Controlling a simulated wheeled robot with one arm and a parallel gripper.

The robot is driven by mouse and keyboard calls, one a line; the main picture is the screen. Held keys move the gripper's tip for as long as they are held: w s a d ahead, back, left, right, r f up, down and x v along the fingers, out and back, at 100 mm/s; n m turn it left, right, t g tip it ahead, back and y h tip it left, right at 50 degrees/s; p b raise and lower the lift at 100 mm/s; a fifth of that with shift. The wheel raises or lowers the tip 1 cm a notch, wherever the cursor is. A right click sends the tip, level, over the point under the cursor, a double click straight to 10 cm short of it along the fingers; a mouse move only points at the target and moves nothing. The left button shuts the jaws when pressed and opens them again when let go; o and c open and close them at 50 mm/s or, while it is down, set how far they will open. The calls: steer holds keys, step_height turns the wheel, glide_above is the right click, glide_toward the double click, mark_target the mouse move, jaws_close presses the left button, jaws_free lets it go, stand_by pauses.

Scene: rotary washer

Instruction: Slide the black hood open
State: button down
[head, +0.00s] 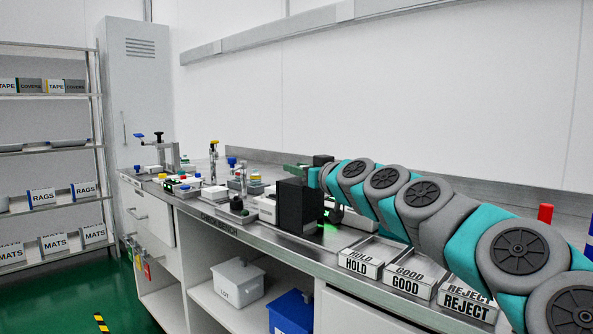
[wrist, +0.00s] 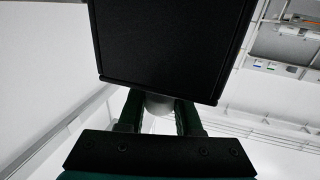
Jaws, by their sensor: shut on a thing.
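The black hood (head: 297,206) stands upright on the steel bench in the head view. In the wrist view the hood (wrist: 172,40) is a large dark panel filling the top middle. My gripper (wrist: 160,106) is in front of it, its two dark fingers shut on a rounded grey knob (wrist: 158,103) at the panel's lower edge. In the head view my arm reaches in from the right to the hood, and the fingertips are hard to make out there. What is inside the hood is hidden; a green glow shows on the bench beside it.
Trays marked HOLD (head: 361,264), GOOD (head: 408,283) and REJECT (head: 466,303) line the bench right of the hood. Small fixtures (head: 243,178) crowd the bench to its left. A grey bin (head: 239,283) and a blue bin (head: 291,313) sit below.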

steer(key=s+d+b, duration=0.5)
steer(key=s+d, duration=0.1)
steer(key=d, duration=0.1)
steer(key=shift+d+b, duration=0.3)
steer(key=shift+d, duration=0.05)
steer(key=c, duration=0.6)
jaws_free()
steer(key=shift+s+d, duration=0.1)
steer(key=v, duration=0.7)
steer(key=shift+s+d+b, duration=0.2)
steer(key=shift+s+b, duration=0.1)
